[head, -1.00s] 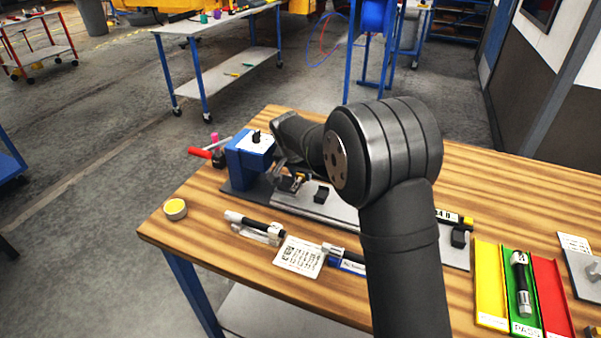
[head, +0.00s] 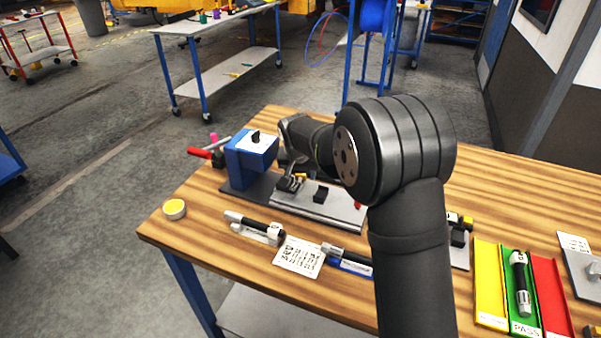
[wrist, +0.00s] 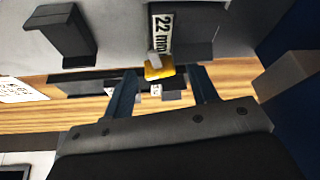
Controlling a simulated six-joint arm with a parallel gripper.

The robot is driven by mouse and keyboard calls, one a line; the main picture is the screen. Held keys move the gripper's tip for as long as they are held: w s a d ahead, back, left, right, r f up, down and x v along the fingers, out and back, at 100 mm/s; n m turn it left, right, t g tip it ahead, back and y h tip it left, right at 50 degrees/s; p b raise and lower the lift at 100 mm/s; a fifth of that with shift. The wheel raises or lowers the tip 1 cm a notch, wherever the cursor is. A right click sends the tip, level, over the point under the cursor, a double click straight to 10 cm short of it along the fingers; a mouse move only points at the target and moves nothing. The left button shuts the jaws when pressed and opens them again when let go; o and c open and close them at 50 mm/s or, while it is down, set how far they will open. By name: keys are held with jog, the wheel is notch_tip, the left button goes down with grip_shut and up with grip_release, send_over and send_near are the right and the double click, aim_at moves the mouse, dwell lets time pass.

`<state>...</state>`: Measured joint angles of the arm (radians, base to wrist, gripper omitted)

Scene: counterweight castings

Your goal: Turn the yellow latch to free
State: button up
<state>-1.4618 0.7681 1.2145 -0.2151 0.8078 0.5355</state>
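The yellow latch (wrist: 158,69) shows in the wrist view beside a plate marked "22 mm" (wrist: 162,32), just beyond and between my fingertips. My gripper (wrist: 162,78) is open, with clear space between its two dark blue fingers and nothing held. In the head view my gripper (head: 291,183) is low over the grey fixture plate (head: 330,212), right of the blue block (head: 247,165). A small patch of yellow (head: 301,176) shows there, mostly hidden by my gripper. I cannot tell whether a finger touches the latch.
A dark block (head: 321,194) stands on the plate beside my gripper. In front lie a black-and-white cylinder on a stand (head: 255,229), a printed card (head: 299,257) and another cylinder (head: 346,256). Yellow, green and red trays (head: 490,285) are at right.

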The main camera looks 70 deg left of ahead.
dwell(0.5)
jog(key=m+t, duration=0.1)
jog(key=m, duration=0.2)
jog(key=shift+s+h, duration=0.1)
jog(key=shift+h, duration=0.3)
jog(key=v, duration=1.7)
jog(key=w+r+n+g, duration=0.2)
jog(key=w+n+g, duration=0.7)
jog(key=n, duration=0.9)
notch_tip(320, 180, down, 10)
jog(key=s+a+t, duration=0.1)
jog(key=a+t, duration=0.1)
jog(key=s+v, duration=0.1)
jog(key=v, duration=1)
jog(key=w+d+r+m+t, duration=0.1)
jog(key=w+d, duration=0.3)
jog(key=w, duration=0.4)
jog(key=w+d+r+m+t+y, duration=0.1)
jog(key=w+d+m, duration=0.3)
jog(key=w, duration=0.4)
jog(key=shift+d+r+t, duration=0.3)
jog(key=shift+d+t, duration=0.1)
jog(key=shift+d, duration=0.25)
